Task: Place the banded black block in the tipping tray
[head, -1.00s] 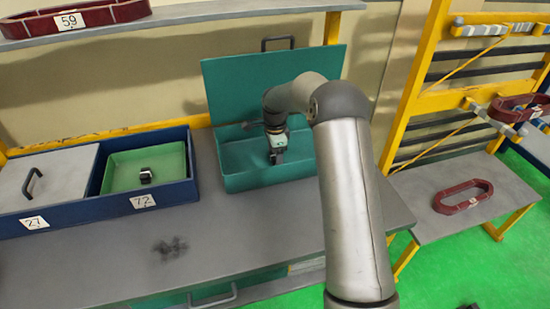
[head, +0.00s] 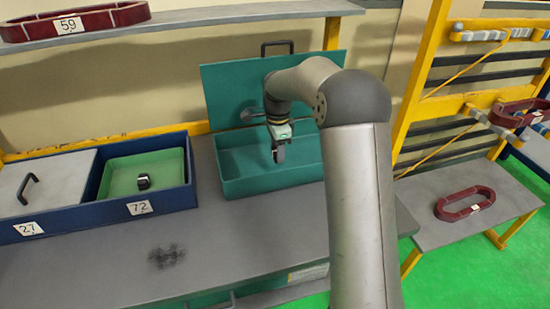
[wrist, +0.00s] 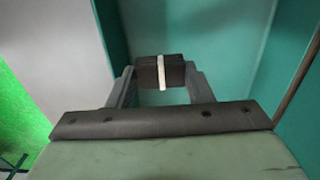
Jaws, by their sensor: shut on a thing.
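My gripper (head: 279,156) is over the open teal box (head: 245,188), its fingers pointing down. In the wrist view the gripper (wrist: 160,85) is shut on a black block with a white band (wrist: 174,72), held between the two fingertips. The teal box wall (wrist: 215,35) shows behind the block. In the head view the held block is too small to make out clearly. A green tray (head: 117,175) sits inside the blue bin at left, and a small dark piece with a light top (head: 143,182) lies in it.
The blue bin (head: 95,218) has a grey lid (head: 45,180) with a handle over its left part. The teal box's lid (head: 225,90) stands open behind it. A dark smudge (head: 166,256) marks the bench. A dark red ring (head: 465,203) lies on the side table.

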